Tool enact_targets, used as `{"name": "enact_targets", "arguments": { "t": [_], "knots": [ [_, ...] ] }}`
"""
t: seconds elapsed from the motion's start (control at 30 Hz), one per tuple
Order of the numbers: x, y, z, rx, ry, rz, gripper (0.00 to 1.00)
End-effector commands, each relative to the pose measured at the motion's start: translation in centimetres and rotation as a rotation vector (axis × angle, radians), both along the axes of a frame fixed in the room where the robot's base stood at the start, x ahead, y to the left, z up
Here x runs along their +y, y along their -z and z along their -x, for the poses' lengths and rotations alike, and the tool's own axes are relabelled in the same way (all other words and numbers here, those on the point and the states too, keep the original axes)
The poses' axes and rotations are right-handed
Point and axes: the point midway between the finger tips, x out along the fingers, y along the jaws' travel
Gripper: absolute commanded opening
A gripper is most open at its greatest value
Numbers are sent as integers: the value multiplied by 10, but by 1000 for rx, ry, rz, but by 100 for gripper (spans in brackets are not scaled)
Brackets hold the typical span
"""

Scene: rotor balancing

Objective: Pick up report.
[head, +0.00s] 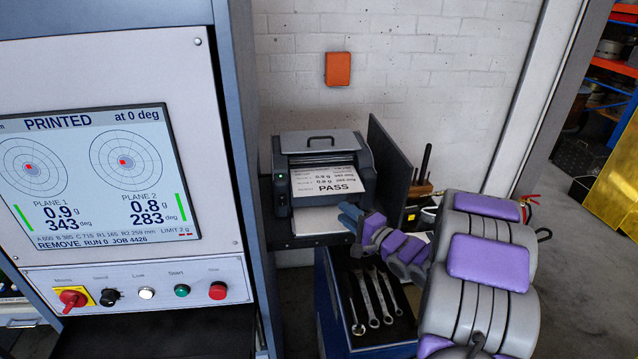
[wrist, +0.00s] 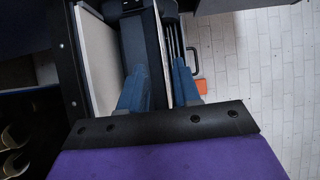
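My gripper (head: 348,213) is just in front of the printer, by the lower right of the report. In the wrist view, its two blue fingers (wrist: 160,88) are apart. A thin pale sheet edge (wrist: 163,55), which looks like the report seen edge-on, runs between them. I cannot tell whether either finger touches it. The fingers partly hide the printer front in the wrist view.
A white lower tray or paper (head: 318,221) lies under the report. A dark upright panel (head: 390,165) stands right of the printer. The balancing machine's screen (head: 90,180) is at left, reading PRINTED. Wrenches (head: 372,297) lie in a drawer below.

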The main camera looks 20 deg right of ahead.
Motion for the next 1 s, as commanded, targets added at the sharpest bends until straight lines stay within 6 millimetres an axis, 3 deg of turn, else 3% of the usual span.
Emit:
{"name": "enact_targets", "arguments": {
  "t": [0.2, 0.47, 0.83, 1.0],
  "knots": [
    [13, 1, -38, -2, -1, 1, 32],
    [33, -3, -53, 0, 0, 16, 32],
    [23, 1, -96, -2, 1, 2, 32],
    [28, 0, -102, 1, 3, 1, 32]
  ]
}}
